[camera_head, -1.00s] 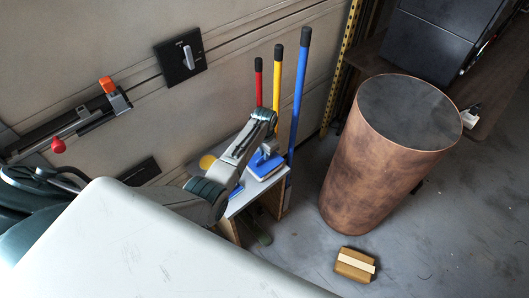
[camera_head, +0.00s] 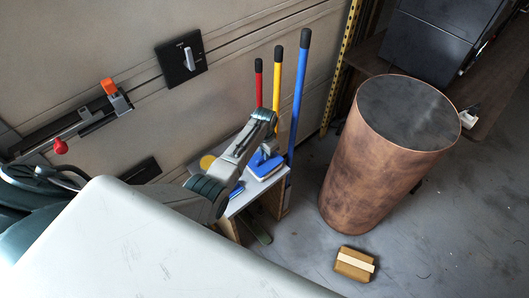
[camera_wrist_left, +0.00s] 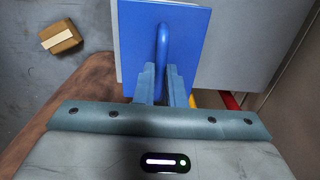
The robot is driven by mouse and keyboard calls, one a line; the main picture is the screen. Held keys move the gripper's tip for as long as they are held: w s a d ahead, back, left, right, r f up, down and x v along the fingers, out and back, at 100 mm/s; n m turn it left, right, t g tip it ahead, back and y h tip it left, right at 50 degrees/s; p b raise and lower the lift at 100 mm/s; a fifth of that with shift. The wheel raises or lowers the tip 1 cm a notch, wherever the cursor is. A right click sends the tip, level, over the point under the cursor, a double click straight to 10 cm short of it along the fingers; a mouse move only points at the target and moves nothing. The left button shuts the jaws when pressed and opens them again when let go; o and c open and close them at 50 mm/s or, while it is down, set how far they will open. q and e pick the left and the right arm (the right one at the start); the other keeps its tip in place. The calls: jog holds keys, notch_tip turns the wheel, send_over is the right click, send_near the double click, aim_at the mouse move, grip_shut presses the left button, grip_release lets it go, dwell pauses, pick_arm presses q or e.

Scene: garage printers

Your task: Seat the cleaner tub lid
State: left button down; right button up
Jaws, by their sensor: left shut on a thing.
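A flat blue lid (camera_wrist_left: 190,45) with a raised blue bar handle (camera_wrist_left: 162,42) fills the upper middle of the left wrist view. My left gripper (camera_wrist_left: 163,78) is shut on the handle. In the head view my left gripper (camera_head: 268,148) points down over a small table, with blue (camera_head: 264,167) showing just under it. Another patch of blue (camera_head: 237,189) shows beside my forearm. The tub cannot be made out clearly; my arm and the lid cover that area. Whether the lid touches anything below cannot be told. My right gripper is not in view.
The small pale-topped table (camera_head: 243,203) stands against the wall. Red, yellow and blue (camera_head: 299,95) upright handles rise behind it. A large copper-brown drum (camera_head: 375,165) stands to the right. A brown box (camera_head: 354,264) lies on the floor, with clear floor around it.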

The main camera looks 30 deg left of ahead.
pick_arm(q)
jog(key=shift+f+b, duration=0.55)
jog(key=shift+f, duration=0.3)
jog(key=c, duration=1.4)
grip_release()
jog(key=shift+c, duration=0.2)
notch_tip(320, 180, up, 11)
jog(key=shift+b, duration=0.35)
jog(key=shift+f, duration=0.1)
